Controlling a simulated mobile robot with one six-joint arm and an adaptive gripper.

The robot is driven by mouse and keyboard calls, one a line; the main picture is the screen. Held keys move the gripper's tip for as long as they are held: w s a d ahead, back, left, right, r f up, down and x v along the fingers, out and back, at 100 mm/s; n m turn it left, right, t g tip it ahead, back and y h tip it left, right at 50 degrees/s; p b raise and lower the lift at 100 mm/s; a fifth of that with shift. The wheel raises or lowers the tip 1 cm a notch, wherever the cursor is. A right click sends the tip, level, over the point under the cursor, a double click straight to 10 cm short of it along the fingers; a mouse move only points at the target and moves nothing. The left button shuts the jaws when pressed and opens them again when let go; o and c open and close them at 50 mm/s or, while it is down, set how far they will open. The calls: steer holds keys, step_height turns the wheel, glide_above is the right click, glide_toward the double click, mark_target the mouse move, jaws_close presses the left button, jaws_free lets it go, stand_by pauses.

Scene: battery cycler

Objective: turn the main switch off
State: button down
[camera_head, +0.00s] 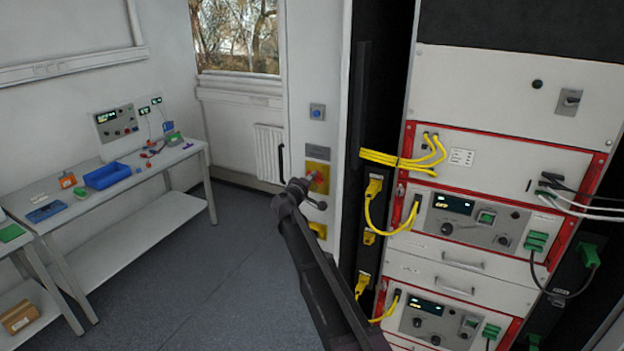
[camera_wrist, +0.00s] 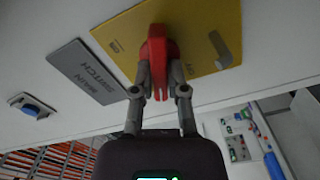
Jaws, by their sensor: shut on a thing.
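The main switch is a red handle (camera_wrist: 158,55) on a yellow plate (camera_wrist: 200,25), next to a grey label reading MAIN SWITCH (camera_wrist: 88,72) in the wrist view. In the head view the red handle (camera_head: 318,178) sits on the yellow plate (camera_head: 318,168) on the white cabinet front. My gripper (camera_wrist: 160,85) is shut on the red handle, with one finger on each side of it. The fingertips are partly hidden by the handle.
A blue button (camera_head: 317,112) is above the switch. To the right stands a rack with yellow cables (camera_head: 400,160) and red-framed units. At left a workbench (camera_head: 120,182) holds a blue tray (camera_head: 107,175) and small devices. The floor (camera_head: 190,270) between is clear.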

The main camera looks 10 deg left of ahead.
steer(key=n, duration=0.4)
steer(key=shift+f, duration=0.1)
stand_by(0.3)
steer(key=c, duration=0.7)
jaws_free()
steer(key=shift+o, duration=0.2)
steer(key=shift+s, duration=0.1)
steer(key=v, duration=1.1)
steer(key=shift+s+a, duration=0.15)
steer(key=shift+s, duration=0.25)
